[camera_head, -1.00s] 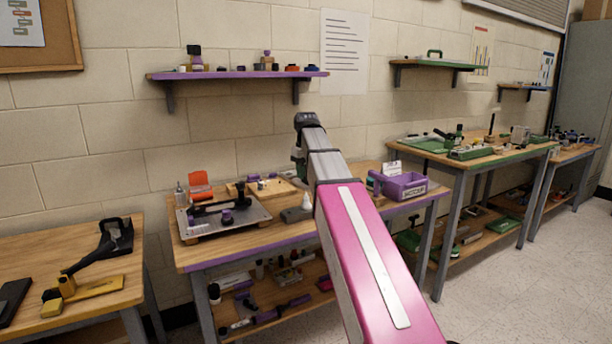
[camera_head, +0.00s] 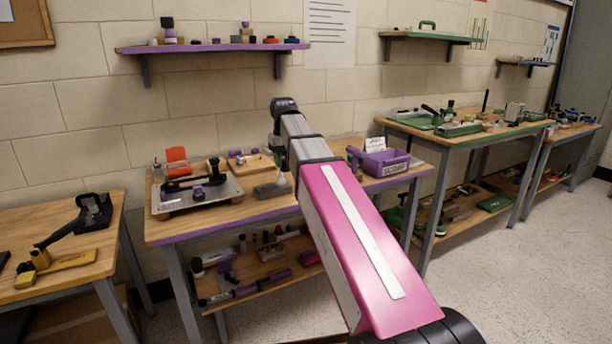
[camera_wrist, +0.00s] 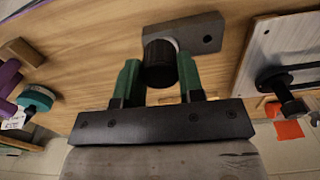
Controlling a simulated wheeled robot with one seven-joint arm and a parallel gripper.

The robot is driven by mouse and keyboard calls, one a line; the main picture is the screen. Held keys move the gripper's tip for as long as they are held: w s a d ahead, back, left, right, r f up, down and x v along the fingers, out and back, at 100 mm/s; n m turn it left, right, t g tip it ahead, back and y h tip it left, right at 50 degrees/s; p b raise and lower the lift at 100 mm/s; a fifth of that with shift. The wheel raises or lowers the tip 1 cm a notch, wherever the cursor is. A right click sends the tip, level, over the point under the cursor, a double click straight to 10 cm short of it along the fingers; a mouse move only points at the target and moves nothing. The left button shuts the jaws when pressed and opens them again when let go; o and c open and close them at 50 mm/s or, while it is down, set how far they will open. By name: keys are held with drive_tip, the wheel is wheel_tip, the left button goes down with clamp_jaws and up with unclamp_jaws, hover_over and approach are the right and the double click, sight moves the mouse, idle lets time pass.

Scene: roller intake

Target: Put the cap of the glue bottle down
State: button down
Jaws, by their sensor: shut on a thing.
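My gripper (camera_wrist: 159,62) has its two green fingers closed on a black, round, ribbed cap (camera_wrist: 160,68) in the wrist view. Just beyond the cap a grey block (camera_wrist: 207,32) lies on the wooden bench (camera_wrist: 100,45). A pale round edge shows behind the cap, partly covered by it; I cannot tell whether the cap touches it. In the head view the grey block (camera_head: 268,191) shows near the bench's front edge, with a pale cone-shaped piece beside my arm. My arm hides the fingers and cap there.
A metal plate with a black lever tool (camera_head: 198,190) stands left on the bench, with an orange piece (camera_head: 177,158) behind. A purple bin (camera_head: 380,162) stands to the right. Bare wood shows around the grey block.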

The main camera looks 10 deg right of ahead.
drive_tip(key=w+d+f, duration=0.1)
drive_tip(key=d+f, duration=0.1)
drive_tip(key=d, duration=0.1)
drive_tip(key=w+d+f, duration=0.1)
drive_tip(key=d+f, duration=0.1)
drive_tip(key=d, duration=0.1)
drive_tip(key=w+d+f, duration=0.2)
drive_tip(key=d, duration=0.1)
drive_tip(key=shift+d, duration=0.2)
drive_tip(key=shift+f, duration=2.05)
drive_tip(key=shift+f, duration=0.1)
drive_tip(key=c, duration=0.7)
unclamp_jaws()
drive_tip(key=shift+c, duration=0.2)
wheel_tip(320, 180, up, 12)
drive_tip(key=shift+s, duration=0.1)
